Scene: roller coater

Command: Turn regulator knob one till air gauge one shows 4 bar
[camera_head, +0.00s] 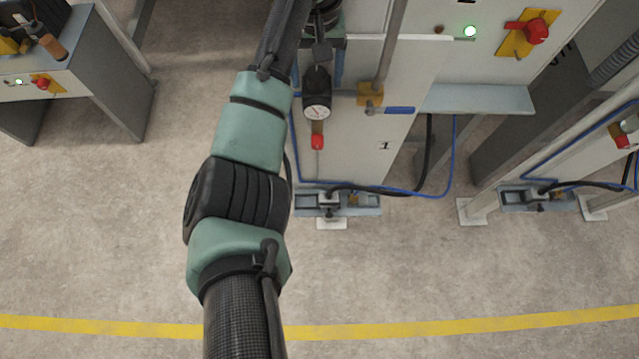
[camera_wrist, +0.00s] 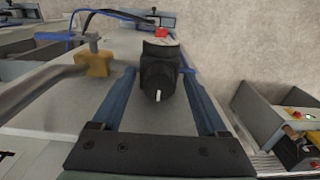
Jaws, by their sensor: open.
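The black regulator knob (camera_wrist: 158,76), with a small white mark on its near face, shows in the wrist view. My gripper (camera_wrist: 157,72) is open, with one blue finger on each side of the knob and a visible gap to both. In the head view the knob (camera_head: 317,80) is on the pale machine panel marked 1. The round air gauge (camera_head: 317,111) sits just below it; its face is too small to read. In the wrist view only a sliver of the gauge (camera_wrist: 160,43) shows beyond the knob.
A red-tipped part (camera_head: 317,142) hangs below the gauge. A grey pipe with a brass-coloured fitting (camera_head: 370,94) runs close to the right of the knob. A shelf (camera_head: 477,99) juts out farther right. Blue hose (camera_head: 450,160) and black cable run low. The floor in front is clear.

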